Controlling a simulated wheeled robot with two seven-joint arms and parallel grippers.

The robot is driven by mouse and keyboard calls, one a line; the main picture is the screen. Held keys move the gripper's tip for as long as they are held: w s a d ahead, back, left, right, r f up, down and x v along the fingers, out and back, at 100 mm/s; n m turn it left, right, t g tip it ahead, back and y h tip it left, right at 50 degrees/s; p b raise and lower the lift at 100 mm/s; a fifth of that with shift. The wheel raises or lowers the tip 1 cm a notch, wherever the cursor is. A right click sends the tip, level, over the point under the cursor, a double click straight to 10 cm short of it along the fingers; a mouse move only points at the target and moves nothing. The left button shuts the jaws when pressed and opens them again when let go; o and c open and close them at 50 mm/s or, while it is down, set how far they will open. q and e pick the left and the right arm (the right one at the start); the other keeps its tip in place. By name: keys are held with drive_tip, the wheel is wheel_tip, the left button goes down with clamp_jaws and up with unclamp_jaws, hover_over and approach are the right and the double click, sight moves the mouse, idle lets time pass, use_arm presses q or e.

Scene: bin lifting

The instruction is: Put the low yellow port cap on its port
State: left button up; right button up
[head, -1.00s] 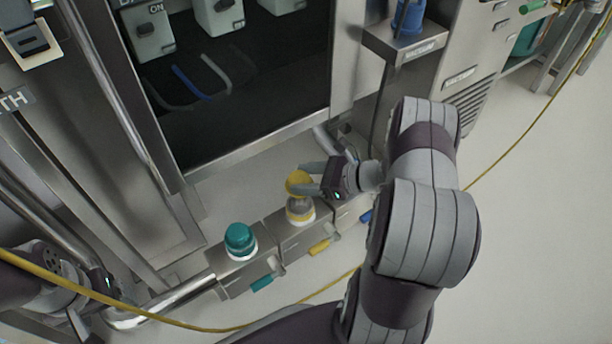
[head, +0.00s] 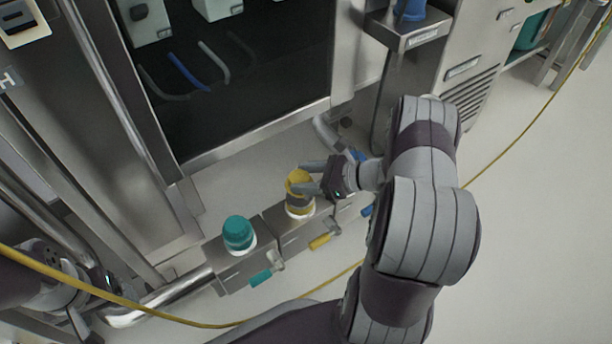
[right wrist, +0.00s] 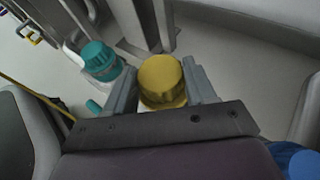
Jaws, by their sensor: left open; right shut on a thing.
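The yellow port cap (head: 298,181) is between the fingers of my right gripper (head: 312,178), which is shut on it. In the right wrist view the cap (right wrist: 161,80) sits between the two grey fingers. The port (head: 300,205) is a short grey and white neck with a yellow band on a steel block, directly under the cap. The cap looks tilted at the port's top; whether it touches or is seated I cannot tell. My left gripper (head: 103,286) is at the lower left, open and away from the port, partly hidden by a yellow cable.
A teal-capped port (head: 238,234) stands just left; it also shows in the right wrist view (right wrist: 98,58). Yellow (head: 320,241) and teal (head: 261,277) levers stick out at the block's front. A steel cabinet rises behind, with a small shelf (head: 408,32) at upper right.

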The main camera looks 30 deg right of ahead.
drive_tip(key=shift+f, duration=0.1)
drive_tip(key=shift+f+b, duration=0.9)
drive_tip(key=shift+f, duration=0.2)
drive_tip(key=shift+f, duration=0.15)
drive_tip(key=shift+f+b, duration=0.4)
drive_tip(key=shift+b, duration=0.1)
drive_tip(key=shift+f, duration=0.1)
drive_tip(key=shift+f+b, duration=0.4)
drive_tip(key=shift+b, duration=0.1)
